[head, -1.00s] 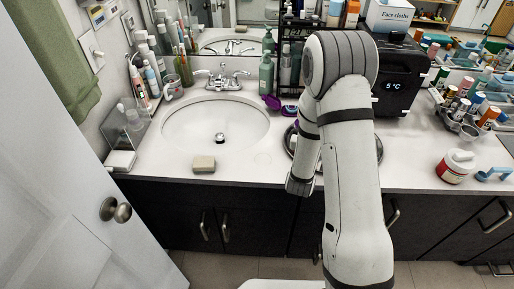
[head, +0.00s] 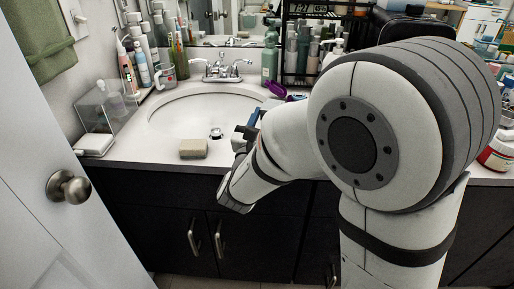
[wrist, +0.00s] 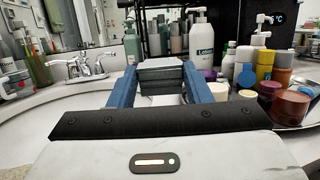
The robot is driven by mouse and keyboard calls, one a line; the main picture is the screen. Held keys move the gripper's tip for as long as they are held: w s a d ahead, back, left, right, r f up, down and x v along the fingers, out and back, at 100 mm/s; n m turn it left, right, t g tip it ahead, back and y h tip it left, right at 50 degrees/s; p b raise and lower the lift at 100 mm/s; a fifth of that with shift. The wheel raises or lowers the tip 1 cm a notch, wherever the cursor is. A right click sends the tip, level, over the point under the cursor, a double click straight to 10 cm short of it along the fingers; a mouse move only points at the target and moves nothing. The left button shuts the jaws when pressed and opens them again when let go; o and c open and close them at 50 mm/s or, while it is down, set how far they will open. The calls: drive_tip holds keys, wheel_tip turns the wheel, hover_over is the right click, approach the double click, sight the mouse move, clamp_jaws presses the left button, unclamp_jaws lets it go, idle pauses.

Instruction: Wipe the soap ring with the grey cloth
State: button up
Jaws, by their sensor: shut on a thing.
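My gripper (wrist: 160,85) shows in the wrist view with its two blue fingers on either side of a folded, layered grey cloth (wrist: 161,66). The fingers are shut on the cloth. In the head view my gripper (head: 250,130) is over the counter just right of the basin, mostly hidden by my own arm. The cloth cannot be made out there. A tan soap bar (head: 193,149) lies on the counter's front strip, left of my gripper. The soap ring is not visible now; my arm covers the counter right of the soap bar.
The basin (head: 165,112) and tap (head: 222,68) are left of my gripper. A lotion bottle (wrist: 200,45) stands beyond it, and jars, one of them brown (wrist: 291,107), stand on a tray at right. A purple item (head: 276,89) lies behind the gripper.

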drive_tip(key=shift+s+a+f+y+b, duration=0.3)
drive_tip(key=shift+s+a+f+b, duration=0.3)
drive_tip(key=shift+s+a+b, duration=0.15)
wheel_tip(320, 180, down, 5)
drive_tip(key=b, duration=0.3)
drive_tip(key=shift+r+b, duration=0.2)
drive_tip(key=shift+b, duration=0.1)
drive_tip(key=shift+s+d+f+b, duration=0.2)
drive_tip(key=shift+f+b, duration=0.3)
drive_tip(key=shift+f, duration=0.4)
drive_tip(key=shift+d, duration=0.75)
drive_tip(key=shift+w+a+r, duration=0.1)
drive_tip(key=shift+a+r, duration=0.05)
drive_tip(key=shift+a, duration=0.7)
drive_tip(key=shift+w+a+r, duration=0.1)
drive_tip(key=shift+a, duration=0.75)
drive_tip(key=shift+s+d+f+b, duration=0.15)
drive_tip(key=shift+d+b, duration=0.1)
drive_tip(key=shift+d, duration=0.6)
drive_tip(key=shift+d+f+b, duration=0.15)
drive_tip(key=shift+d+b, duration=0.05)
drive_tip(key=shift+d, duration=0.6)
